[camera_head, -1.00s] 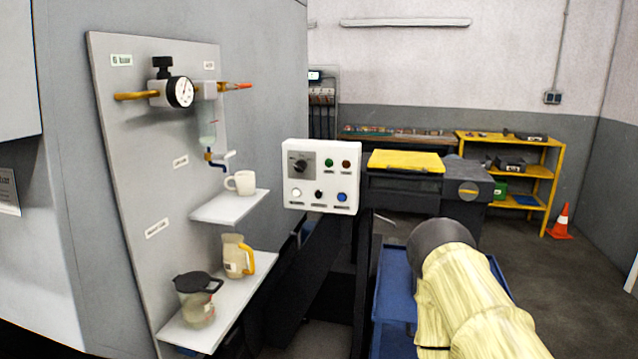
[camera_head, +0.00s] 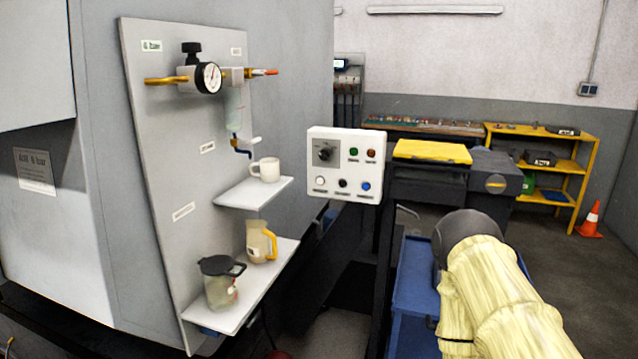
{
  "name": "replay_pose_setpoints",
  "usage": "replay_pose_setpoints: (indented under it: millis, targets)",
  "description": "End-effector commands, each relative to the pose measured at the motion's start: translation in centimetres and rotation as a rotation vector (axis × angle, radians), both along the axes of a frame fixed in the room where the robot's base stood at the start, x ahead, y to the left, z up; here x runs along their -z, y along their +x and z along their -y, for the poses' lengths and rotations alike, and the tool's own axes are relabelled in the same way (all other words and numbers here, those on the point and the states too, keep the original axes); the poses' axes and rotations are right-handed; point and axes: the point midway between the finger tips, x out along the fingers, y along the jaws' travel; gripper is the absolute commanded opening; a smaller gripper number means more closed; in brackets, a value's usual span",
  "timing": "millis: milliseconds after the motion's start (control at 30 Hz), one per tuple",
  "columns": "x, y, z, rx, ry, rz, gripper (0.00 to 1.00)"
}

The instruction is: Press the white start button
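The white start button (camera_head: 320,181) is at the lower left of the white control box (camera_head: 347,142). The box also carries a black rotary knob (camera_head: 325,153), a green button (camera_head: 353,152), a red-brown button (camera_head: 371,154), a black button (camera_head: 342,183) and a blue button (camera_head: 365,186). The labels are too small to read. Nothing covers the white button. My arm, in a pale yellow sleeve, shows at the lower right, apart from the box. My gripper is not in view.
Left of the box, a grey panel (camera_head: 180,150) holds a gauge (camera_head: 208,77), a shelf with a white mug (camera_head: 265,169), and a lower shelf with a lidded jug (camera_head: 220,283) and a yellow-handled jug (camera_head: 260,241). A blue cart (camera_head: 413,290) stands below my arm.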

Motion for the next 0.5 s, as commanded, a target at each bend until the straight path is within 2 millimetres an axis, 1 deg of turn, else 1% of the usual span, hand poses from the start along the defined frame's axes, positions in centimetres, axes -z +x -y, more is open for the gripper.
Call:
replay_pose_setpoints:
  millis: [33, 100, 500]
  targets:
    - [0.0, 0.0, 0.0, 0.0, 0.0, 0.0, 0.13]
    - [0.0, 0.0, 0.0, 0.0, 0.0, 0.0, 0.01]
    - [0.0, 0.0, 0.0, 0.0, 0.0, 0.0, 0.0]
